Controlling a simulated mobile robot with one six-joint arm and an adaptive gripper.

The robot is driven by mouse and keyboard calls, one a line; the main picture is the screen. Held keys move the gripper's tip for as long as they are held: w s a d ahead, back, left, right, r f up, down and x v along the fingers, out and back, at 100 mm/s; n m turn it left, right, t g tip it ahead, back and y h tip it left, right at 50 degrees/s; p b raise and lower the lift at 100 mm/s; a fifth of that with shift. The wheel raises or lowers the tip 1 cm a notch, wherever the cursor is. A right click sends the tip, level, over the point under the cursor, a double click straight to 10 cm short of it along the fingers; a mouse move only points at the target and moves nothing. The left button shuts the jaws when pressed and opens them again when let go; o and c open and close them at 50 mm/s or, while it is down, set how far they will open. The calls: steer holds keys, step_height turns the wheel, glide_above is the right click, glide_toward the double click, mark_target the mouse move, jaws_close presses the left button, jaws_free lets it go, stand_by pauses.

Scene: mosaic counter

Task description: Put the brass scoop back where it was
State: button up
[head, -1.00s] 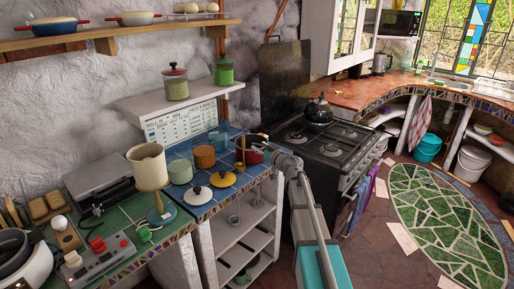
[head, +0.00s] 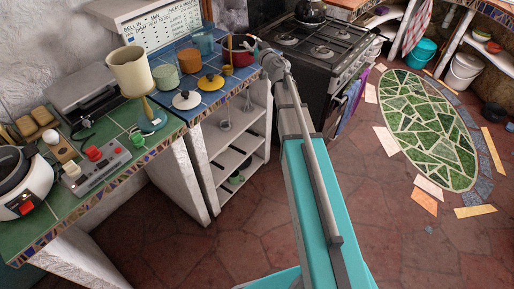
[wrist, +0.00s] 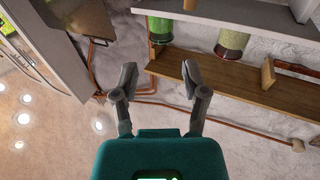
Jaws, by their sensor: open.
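I cannot pick out a brass scoop in either current view. My gripper (wrist: 158,78) is open in the wrist view, with nothing between its two grey fingers. In the head view my arm reaches to the back right corner of the blue-tiled counter (head: 172,58), beside a red pot (head: 239,58) with utensils standing in it; the fingers are too small to make out there. Small utensils (head: 224,115) hang under the counter edge, too small to identify.
Canisters and lidded pots crowd the blue counter, including a yellow lid (head: 211,82) and a white lid (head: 186,100). A cream vessel (head: 129,72) stands left. The stove (head: 325,50) is right.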

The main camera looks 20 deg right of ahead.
steer(key=s+d+f+m+g+h, duration=0.2)
steer(key=s+f+m+g+h, duration=0.3)
steer(key=s, duration=0.3)
steer(key=s+d+f+m+g+h, duration=0.2)
steer(key=s+f+g+h, duration=0.25)
steer(key=s+f, duration=0.25)
steer(key=s+a+f+n+g+y, duration=0.2)
steer(key=s+a+f+g, duration=0.2)
steer(key=s, duration=0.6)
steer(key=s+a+f+n+g+y, duration=0.2)
steer(key=s+a+g, duration=0.3)
steer(key=s+a, duration=0.3)
steer(key=shift+s+a+f+y, duration=0.25)
steer(key=shift+s+f+y, duration=0.6)
steer(key=shift+s, duration=0.25)
